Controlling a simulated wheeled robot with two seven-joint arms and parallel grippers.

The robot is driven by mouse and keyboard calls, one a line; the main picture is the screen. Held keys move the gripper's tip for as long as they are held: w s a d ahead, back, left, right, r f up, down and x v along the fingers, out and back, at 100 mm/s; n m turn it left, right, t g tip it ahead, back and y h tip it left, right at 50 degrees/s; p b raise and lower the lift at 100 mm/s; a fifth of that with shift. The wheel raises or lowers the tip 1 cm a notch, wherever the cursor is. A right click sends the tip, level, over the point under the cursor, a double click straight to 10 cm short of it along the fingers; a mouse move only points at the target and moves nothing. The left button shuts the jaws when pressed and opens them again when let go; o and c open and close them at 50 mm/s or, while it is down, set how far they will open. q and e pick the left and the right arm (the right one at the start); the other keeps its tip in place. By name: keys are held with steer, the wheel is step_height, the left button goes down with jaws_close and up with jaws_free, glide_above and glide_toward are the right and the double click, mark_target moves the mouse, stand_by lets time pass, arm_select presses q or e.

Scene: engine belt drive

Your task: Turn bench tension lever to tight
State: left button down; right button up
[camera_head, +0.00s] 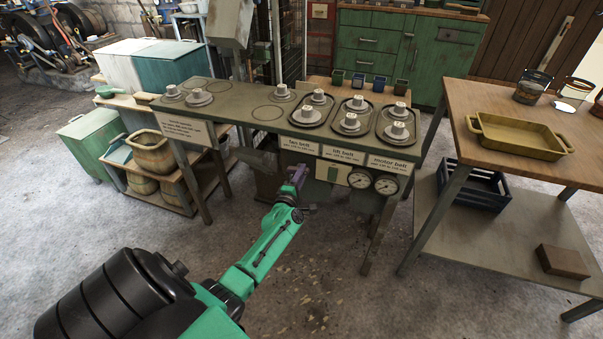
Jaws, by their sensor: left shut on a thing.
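The bench (235,108) is a long dark green table, with a front panel carrying a light plate (334,174) and two round gauges (372,182). My left gripper (297,178) reaches up from the lower left to the bench's front, just left of that plate. It is shut on the tension lever, which the gripper mostly hides, so I cannot tell the lever's angle. My right gripper is not in view.
Grey stepped pulleys (198,97) stand on the bench, several in dark trays (349,134) behind belt labels. A wooden table (450,92) with a brass tray (519,135) is to the right. Shelves with wooden buckets (152,152) are to the left. Open floor lies in front.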

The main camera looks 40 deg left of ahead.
arm_select(q)
steer(key=shift+d+f+m, duration=0.1)
steer(key=shift+f+m, duration=0.15)
steer(key=shift+m, duration=0.75)
steer(key=c, duration=0.7)
jaws_free()
steer(key=p+v, duration=0.2)
steer(key=v, duration=1.2)
steer(key=shift+s+d+p, duration=0.15)
steer(key=shift+s+p, duration=0.15)
